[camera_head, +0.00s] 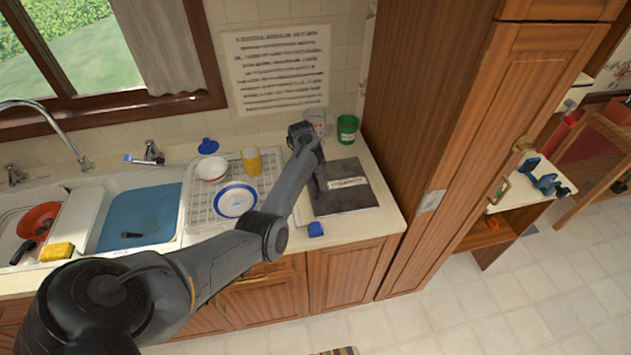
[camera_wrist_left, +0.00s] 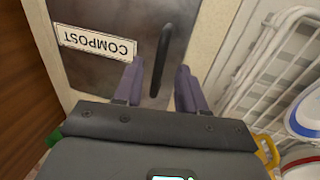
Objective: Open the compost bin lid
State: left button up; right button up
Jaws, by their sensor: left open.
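The compost bin lid (camera_head: 352,172) is a dark grey plate set in the counter, lying flat and closed, with a white label. In the left wrist view the lid (camera_wrist_left: 88,72) shows its "COMPOST" label upside down and a black bar handle (camera_wrist_left: 165,45). My left gripper (camera_head: 319,182) is over the left part of the lid, its arm reaching in from the left and hiding part of it. In the wrist view my left gripper (camera_wrist_left: 157,78) is open, with its fingers to either side of the handle's near end. Contact cannot be told. My right gripper is not in view.
Left of the lid stands a dish rack (camera_head: 205,210) with a plate, a bowl and a yellow cup. A green cup (camera_head: 347,129) is behind the lid, and a blue sponge (camera_head: 316,229) lies at the front. A tall wooden cabinet (camera_head: 430,130) closes off the right.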

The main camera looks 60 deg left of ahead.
pick_arm(q)
jog(key=shift+w+f, duration=0.2)
jog(key=shift+f, duration=0.9)
grip_shut()
